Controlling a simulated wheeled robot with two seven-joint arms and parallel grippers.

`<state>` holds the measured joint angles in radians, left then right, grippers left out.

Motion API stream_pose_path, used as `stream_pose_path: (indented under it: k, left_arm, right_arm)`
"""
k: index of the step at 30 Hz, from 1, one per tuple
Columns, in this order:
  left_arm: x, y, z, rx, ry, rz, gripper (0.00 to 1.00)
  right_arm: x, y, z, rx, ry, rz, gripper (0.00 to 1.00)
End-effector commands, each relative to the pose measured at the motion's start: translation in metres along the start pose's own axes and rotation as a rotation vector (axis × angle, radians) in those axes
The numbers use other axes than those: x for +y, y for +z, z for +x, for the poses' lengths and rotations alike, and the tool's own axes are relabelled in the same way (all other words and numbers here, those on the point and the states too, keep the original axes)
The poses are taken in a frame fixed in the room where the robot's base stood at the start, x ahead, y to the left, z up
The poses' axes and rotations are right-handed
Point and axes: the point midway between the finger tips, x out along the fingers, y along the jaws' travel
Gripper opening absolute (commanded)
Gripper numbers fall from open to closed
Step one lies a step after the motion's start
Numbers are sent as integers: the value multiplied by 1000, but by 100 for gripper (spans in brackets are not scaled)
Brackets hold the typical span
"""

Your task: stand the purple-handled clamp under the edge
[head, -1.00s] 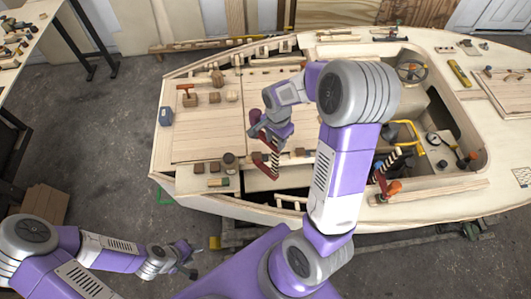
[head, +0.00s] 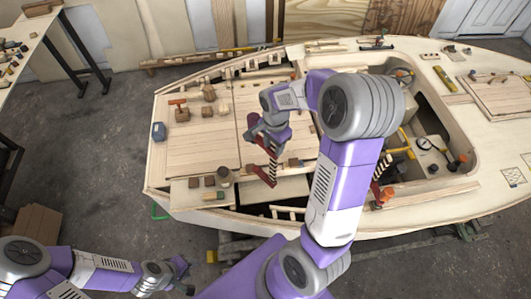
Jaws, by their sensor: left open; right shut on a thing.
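The clamp, with dark red jaws and a striped bar (head: 273,172), hangs from my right gripper (head: 268,138) above the near part of the hull. Its bar points down, with the red jaws toward the near opening in the deck. My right gripper is shut on it; the handle's purple cannot be told apart from my purple gripper. The near deck edge (head: 238,186) lies close to the clamp in the picture; I cannot tell whether they touch. My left gripper (head: 184,277) is open and empty, low at the left, away from the hull.
Another clamp with an orange handle (head: 388,194) stands at the near edge, right of my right arm.

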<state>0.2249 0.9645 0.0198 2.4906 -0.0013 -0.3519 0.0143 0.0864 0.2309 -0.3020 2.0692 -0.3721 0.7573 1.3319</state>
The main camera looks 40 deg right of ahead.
Motion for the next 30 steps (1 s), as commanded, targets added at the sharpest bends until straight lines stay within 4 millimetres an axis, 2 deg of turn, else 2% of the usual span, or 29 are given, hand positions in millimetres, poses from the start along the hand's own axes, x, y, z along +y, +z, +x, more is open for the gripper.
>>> stream_pose_path:
  k: [9, 15, 23, 30]
  left_arm:
    - [-4, 0, 12, 0, 0, 0, 43]
    - [-6, -1, 17, 0, 0, 0, 43]
    - [-8, -1, 21, 0, 0, 0, 43]
    - [-15, -2, 41, 0, 0, 0, 43]
  right_arm:
    - [44, -53, -12, -5, -2, 338, 0]
    - [73, -78, -22, 0, -1, 532, 0]
    - [88, -88, -24, 4, 2, 626, 0]
    - [88, -88, 2, 3, 3, 628, 0]
